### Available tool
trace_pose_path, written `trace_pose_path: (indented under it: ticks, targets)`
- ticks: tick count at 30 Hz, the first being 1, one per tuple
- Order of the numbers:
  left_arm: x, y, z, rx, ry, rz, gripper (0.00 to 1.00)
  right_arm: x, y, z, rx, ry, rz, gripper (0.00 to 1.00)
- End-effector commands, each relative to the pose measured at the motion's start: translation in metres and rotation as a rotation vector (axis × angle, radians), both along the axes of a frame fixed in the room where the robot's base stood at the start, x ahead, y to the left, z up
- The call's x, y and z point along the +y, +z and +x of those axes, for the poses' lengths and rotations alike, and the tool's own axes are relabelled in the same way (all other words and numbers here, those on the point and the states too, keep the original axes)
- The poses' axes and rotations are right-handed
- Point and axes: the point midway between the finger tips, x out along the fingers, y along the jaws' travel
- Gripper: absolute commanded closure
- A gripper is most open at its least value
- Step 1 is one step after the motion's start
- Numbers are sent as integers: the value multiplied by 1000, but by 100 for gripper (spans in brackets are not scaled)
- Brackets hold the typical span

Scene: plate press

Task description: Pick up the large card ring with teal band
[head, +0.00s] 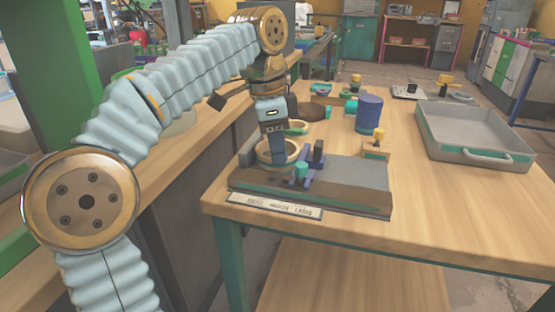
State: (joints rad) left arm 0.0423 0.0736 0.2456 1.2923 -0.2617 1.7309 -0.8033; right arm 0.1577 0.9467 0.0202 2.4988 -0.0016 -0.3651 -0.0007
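A large pale ring (262,158) sits at the left end of the grey press base (345,190). A second pale ring (300,127) is just behind it. A teal band cannot be made out clearly on either ring at this size. My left gripper (278,158) points down with its fingers at the front ring, inside or over its opening; I cannot tell if it touches the ring. The gap between its fingers is not clear. My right gripper is out of view.
Dark blue posts with a teal knob (301,169) stand on the base close right of the gripper. A blue cylinder (369,113) and a wooden block with a yellow knob (377,145) are behind. A grey tray (476,157) is at right. Bare tabletop lies between.

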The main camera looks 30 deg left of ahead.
Motion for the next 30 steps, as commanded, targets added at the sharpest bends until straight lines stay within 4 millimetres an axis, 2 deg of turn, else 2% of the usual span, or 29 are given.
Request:
trace_pose_path:
  ticks: [1, 3, 10, 11, 14, 24, 28, 30]
  targets:
    - [-1, -9, 0, 1, 1, 1, 84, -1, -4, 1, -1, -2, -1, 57]
    - [-1, -14, 1, 0, 1, 0, 84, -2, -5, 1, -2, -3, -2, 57]
    - [-2, -15, 1, -1, 1, 0, 84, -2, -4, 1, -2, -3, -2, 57]
    - [-2, -15, 1, -1, 1, 0, 85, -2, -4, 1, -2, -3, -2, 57]
    - [-2, -15, 1, -1, 1, 0, 100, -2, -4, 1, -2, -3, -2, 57]
    - [-2, -15, 2, -1, 1, 0, 100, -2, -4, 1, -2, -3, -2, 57]
    - [-2, -6, 2, -1, 0, 0, 100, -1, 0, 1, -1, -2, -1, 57]
    - [-2, 7, 2, -4, 0, -1, 100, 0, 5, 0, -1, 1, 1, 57]
